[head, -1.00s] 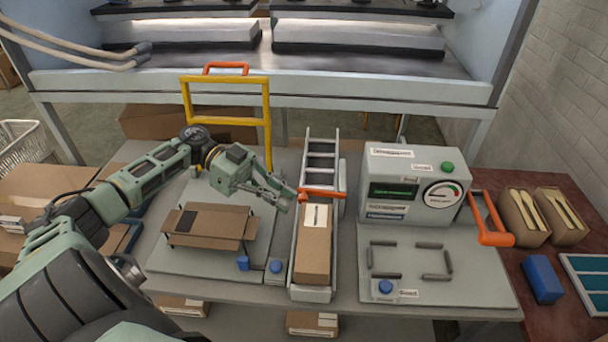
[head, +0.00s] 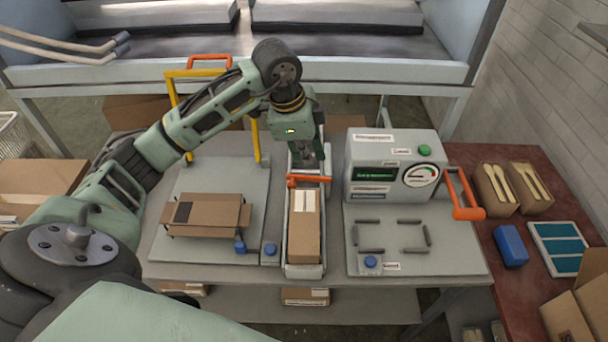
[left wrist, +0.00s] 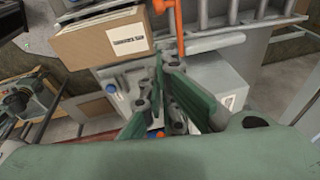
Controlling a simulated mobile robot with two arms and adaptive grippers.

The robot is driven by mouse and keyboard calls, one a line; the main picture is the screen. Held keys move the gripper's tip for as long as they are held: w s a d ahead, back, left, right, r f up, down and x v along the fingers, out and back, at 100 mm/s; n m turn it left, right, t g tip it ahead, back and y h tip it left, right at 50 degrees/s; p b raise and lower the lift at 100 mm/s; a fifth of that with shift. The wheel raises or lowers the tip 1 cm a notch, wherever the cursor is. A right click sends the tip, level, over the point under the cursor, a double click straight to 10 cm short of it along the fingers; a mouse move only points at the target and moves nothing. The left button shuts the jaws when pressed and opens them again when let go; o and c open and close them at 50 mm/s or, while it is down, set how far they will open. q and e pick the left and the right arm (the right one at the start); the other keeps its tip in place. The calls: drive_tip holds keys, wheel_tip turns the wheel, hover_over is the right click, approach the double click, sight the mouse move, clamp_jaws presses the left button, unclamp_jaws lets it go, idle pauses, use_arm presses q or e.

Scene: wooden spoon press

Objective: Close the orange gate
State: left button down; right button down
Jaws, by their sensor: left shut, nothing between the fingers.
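The orange gate (head: 308,180) is a bar lying across the narrow roller chute (head: 290,240). It also shows in the left wrist view (left wrist: 179,25). A brown carton (head: 305,245) with a white label lies in the chute on the near side of the bar; it shows in the left wrist view (left wrist: 103,38) too. My left gripper (head: 309,160) points down over the chute, just behind the bar, and hides the rollers there. Its fingers (left wrist: 165,62) are shut and empty, close to the bar; I cannot tell if they touch it. My right gripper is not in view.
A yellow frame (head: 170,105) and a flat open carton (head: 205,215) stand left of the chute. A grey machine (head: 375,165) with an orange handle (head: 468,212) stands to the right. Blue buttons (head: 370,262) sit near the front edge.

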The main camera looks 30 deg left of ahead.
sight(305, 179)
use_arm(q)
drive_tip(key=f+p, duration=0.1)
drive_tip(key=f, duration=0.2)
drive_tip(key=a+f+p, duration=0.1)
drive_tip(key=f, duration=0.5)
drive_tip(key=shift+w+a+f+p, duration=0.15)
drive_tip(key=shift+w+f+p, duration=0.2)
drive_tip(key=shift+p, duration=0.05)
drive_tip(key=shift+s+a+f+t+h+b, duration=0.2)
drive_tip(key=shift+a+f+h+b, duration=0.15)
drive_tip(key=shift+b, duration=0.3)
drive_tip(key=shift+s+a+f+t+h+b, duration=0.15)
drive_tip(key=shift+f+t+h+b, duration=0.1)
drive_tip(key=shift+f+b, duration=0.3)
drive_tip(key=shift+d+r, duration=0.1)
